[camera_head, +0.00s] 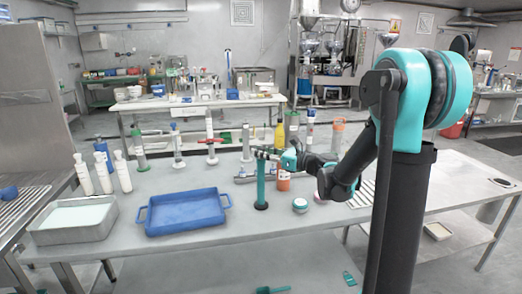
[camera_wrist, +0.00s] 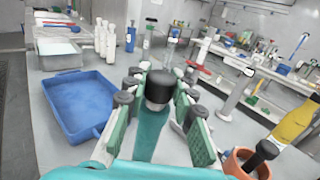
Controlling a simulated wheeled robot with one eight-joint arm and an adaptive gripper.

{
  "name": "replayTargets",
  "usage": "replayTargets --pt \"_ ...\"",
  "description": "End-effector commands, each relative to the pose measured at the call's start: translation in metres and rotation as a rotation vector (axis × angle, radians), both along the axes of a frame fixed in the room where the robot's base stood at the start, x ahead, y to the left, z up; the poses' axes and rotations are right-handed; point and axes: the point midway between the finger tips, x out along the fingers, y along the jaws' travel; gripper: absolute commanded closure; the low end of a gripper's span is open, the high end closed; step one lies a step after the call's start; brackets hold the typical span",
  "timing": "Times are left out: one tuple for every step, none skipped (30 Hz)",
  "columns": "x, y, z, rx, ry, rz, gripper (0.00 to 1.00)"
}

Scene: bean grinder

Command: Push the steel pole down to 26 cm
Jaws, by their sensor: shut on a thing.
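An upright teal pole (camera_head: 261,187) with a dark round foot stands on the grey table, right of the blue tray. It is the pole at my gripper; no bare steel shows on it. My gripper (camera_head: 263,153) reaches in from the right at the pole's upper end. In the wrist view, the green-padded fingers of my gripper (camera_wrist: 158,78) lie on both sides of the pole's black top (camera_wrist: 160,88) and are shut on it. The teal shaft shows below that top. The exact contact of the pads is partly hidden.
A blue tray (camera_head: 150,223) and a steel basin (camera_head: 75,234) are on the left, with white bottles (camera_head: 103,174) behind. An orange jar (camera_head: 283,183) and small round item (camera_head: 300,205) are close right.

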Motion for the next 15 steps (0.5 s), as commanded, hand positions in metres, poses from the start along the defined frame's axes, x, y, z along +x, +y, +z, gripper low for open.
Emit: replayTargets --pt "-0.0013 0.0000 -0.0032 -0.010 -0.001 0.001 1.00" --pt "-0.0013 0.0000 -0.0033 -0.010 -0.001 0.001 0.75" --pt "-0.0014 0.0000 -0.0033 -0.010 -0.001 0.001 0.70" --pt "-0.0013 0.0000 -0.0031 -0.009 -0.001 0.001 0.66" --pt "-0.0012 0.0000 -0.0029 -0.009 0.000 0.001 0.62" --pt "-0.0012 0.0000 -0.0027 -0.008 -0.001 0.001 0.57" --pt "-0.0011 0.0000 -0.0025 -0.008 -0.001 0.001 0.53" --pt "-0.0010 0.0000 -0.0024 -0.008 -0.001 0.001 0.53" --pt "-0.0010 0.0000 -0.0022 -0.007 -0.001 0.001 0.53" --pt "-0.0009 0.0000 -0.0021 -0.007 0.000 0.001 0.53" --pt "-0.0009 0.0000 -0.0020 -0.007 0.000 0.001 0.53" --pt "-0.0008 -0.0001 -0.0019 -0.007 0.000 0.001 0.53" --pt "-0.0008 -0.0001 -0.0018 -0.006 -0.001 0.001 0.53" --pt "-0.0008 0.0000 -0.0017 -0.006 -0.001 0.001 0.53" --pt "-0.0008 -0.0002 -0.0017 -0.006 -0.001 0.000 0.53"
